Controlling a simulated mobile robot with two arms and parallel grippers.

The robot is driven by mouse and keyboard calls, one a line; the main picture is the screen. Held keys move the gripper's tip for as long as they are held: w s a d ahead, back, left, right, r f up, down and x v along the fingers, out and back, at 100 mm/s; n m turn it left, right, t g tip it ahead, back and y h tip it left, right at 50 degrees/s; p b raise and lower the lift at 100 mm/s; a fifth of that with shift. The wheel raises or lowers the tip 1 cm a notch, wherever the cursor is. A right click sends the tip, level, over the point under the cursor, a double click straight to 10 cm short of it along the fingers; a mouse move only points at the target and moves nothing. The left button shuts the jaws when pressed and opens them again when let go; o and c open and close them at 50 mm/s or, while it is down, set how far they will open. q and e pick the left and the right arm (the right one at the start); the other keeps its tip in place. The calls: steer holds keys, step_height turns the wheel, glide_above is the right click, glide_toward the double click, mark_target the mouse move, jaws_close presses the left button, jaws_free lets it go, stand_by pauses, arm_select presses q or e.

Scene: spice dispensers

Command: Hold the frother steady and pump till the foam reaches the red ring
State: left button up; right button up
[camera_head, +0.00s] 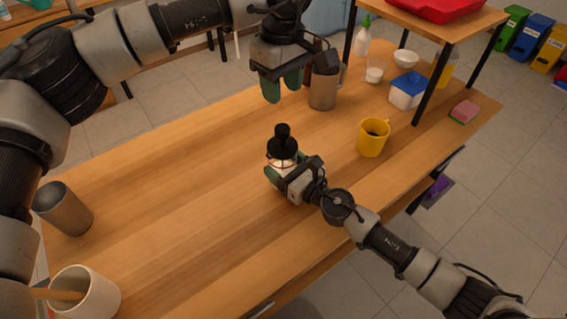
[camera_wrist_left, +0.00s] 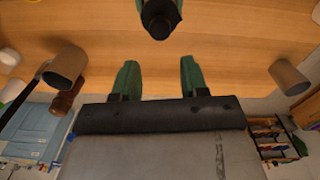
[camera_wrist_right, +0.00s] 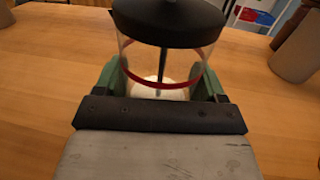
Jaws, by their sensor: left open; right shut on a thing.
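The frother (camera_head: 283,152) is a clear glass with a black lid, a black plunger knob and a red ring. It stands upright on the wooden table. My right gripper (camera_head: 285,180) is shut around its lower glass. In the right wrist view, white foam shows low in the glass, around and below the red ring (camera_wrist_right: 165,84); its exact level is hard to tell. The plunger rod runs down inside from the lid (camera_wrist_right: 168,22). My left gripper (camera_head: 281,90) is open and empty, above and behind the frother. In the left wrist view the black knob (camera_wrist_left: 160,20) lies beyond its fingertips.
A metal pitcher (camera_head: 322,92) stands close beside my left gripper. A yellow mug (camera_head: 373,138) stands to the right of the frother. A grey cup (camera_head: 63,208) and white crock (camera_head: 88,292) stand at left. The table left of the frother is clear.

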mark_target(282, 127)
arm_select(q)
steer(key=shift+o, duration=1)
steer(key=shift+f, duration=0.2)
steer(key=shift+f+m, duration=0.6)
steer(key=shift+m, duration=0.2)
steer(key=shift+f, duration=4.9)
steer(key=c, duration=0.8)
